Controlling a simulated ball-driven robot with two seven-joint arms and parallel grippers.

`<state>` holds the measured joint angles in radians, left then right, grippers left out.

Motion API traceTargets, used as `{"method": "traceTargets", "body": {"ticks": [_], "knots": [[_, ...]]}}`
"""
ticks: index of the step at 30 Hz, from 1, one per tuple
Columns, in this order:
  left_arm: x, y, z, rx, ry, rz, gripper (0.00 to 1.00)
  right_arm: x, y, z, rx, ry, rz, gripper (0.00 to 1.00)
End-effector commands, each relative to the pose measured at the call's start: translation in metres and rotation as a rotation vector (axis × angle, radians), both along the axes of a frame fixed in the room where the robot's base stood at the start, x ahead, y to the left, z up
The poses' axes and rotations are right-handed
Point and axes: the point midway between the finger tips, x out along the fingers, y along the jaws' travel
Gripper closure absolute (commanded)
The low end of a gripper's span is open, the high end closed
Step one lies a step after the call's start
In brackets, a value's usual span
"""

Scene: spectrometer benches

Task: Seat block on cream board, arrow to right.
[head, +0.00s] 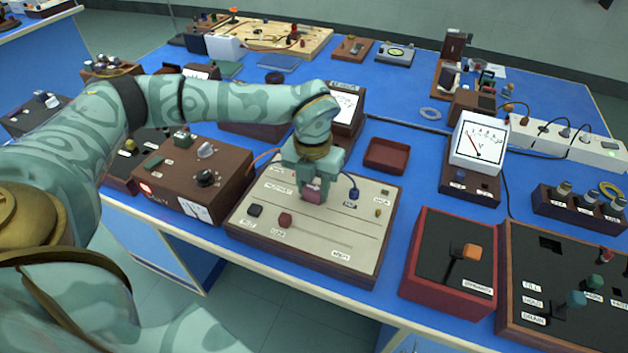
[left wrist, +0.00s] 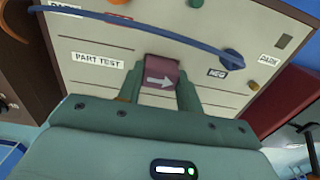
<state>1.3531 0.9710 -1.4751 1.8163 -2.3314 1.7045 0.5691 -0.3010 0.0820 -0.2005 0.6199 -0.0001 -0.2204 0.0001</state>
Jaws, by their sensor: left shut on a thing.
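The cream board (head: 305,240) is a wide panel with a dark wooden rim in the middle of the blue bench. My left gripper (head: 313,182) is over its back half, pointing down. It is shut on a dark red block (left wrist: 160,72), held between two green fingers. A white arrow on the block points right in the left wrist view. The block (head: 312,193) also shows below the fingers in the head view. A "PART TEST" label (left wrist: 98,60) is left of it. Its underside is hidden, so I cannot tell whether it touches the board. My right gripper is not in view.
A blue plug (head: 354,194) on a blue lead (left wrist: 160,30) stands close right of the block. A red knob (head: 285,220) and a dark knob (head: 255,210) are at the board's front left. A brown box (head: 190,175) stands left, a red-framed box (head: 450,265) right.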

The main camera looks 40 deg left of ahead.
Motion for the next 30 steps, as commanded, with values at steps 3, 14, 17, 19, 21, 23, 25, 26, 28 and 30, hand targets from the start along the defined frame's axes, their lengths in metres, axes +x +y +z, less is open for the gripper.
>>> {"method": "traceTargets", "body": {"ticks": [3, 14, 17, 19, 21, 23, 25, 26, 28, 30], "knots": [[0.0, 0.0, -0.003, 0.0, 0.0, 0.0, 0.86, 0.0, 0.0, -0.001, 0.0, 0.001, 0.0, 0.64], [0.0, 0.0, -0.003, 0.0, 0.0, 0.0, 0.39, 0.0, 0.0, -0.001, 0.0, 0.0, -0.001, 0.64], [0.0, 0.0, -0.003, 0.0, 0.0, 0.0, 0.39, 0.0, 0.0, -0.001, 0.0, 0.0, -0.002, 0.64], [0.0, 0.0, -0.003, 0.0, 0.0, 0.0, 0.39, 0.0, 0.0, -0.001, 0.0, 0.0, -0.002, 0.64], [0.0, 0.0, -0.002, 0.0, 0.0, 0.0, 0.39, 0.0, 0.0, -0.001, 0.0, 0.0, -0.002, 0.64], [0.0, 0.0, 0.0, 0.0, -0.001, 0.0, 0.39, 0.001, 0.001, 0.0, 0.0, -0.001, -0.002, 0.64], [0.0, 0.0, 0.008, 0.001, -0.003, 0.0, 0.39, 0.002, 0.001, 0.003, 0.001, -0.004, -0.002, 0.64], [0.001, 0.0, 0.013, 0.0, -0.004, 0.0, 0.39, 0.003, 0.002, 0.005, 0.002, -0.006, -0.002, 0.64], [0.001, 0.0, 0.028, 0.0, -0.005, 0.0, 0.39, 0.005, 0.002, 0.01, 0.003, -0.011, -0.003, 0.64], [0.001, 0.001, 0.046, 0.001, -0.008, 0.001, 0.39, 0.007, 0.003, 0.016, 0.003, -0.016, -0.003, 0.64]]}}
